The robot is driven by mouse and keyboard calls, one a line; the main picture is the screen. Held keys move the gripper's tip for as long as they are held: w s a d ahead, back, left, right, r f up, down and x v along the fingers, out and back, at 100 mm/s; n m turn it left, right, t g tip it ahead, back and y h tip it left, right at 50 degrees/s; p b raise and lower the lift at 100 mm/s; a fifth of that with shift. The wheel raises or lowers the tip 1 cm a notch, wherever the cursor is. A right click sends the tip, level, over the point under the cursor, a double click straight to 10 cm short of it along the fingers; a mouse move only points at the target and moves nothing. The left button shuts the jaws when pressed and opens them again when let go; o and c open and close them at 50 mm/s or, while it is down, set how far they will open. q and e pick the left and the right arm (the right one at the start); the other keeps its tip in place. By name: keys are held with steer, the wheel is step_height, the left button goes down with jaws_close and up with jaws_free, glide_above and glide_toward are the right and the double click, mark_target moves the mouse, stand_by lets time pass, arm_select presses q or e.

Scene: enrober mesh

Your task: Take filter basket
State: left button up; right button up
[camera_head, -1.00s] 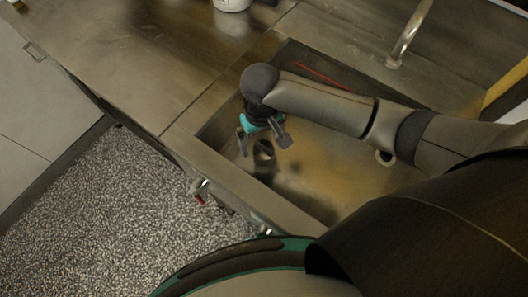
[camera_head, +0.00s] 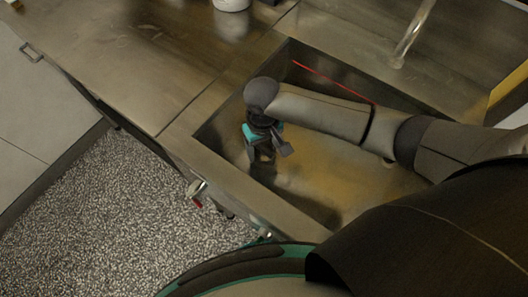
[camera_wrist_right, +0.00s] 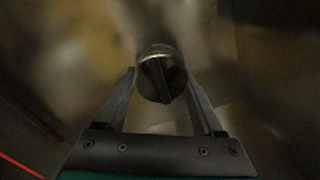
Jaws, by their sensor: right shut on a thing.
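The filter basket is a small, dark, round cup with a metal rim (camera_wrist_right: 160,75) and a dark bar across its inside. It is in the sink, and in the right wrist view it sits between the two fingers. My right gripper (camera_head: 266,152) reaches down into the sink and is shut on the basket. In the head view the fingers largely hide the basket, and I cannot tell whether it still touches the sink floor. My left gripper is not in view.
The metal sink (camera_head: 345,190) has walls and rims all around my right gripper. A tap (camera_head: 413,35) rises behind it. A red line (camera_head: 333,82) runs along the far side. A white container (camera_head: 231,4) stands on the counter (camera_head: 150,60), which is mostly clear at left.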

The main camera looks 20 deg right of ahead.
steer(key=c, duration=0.6)
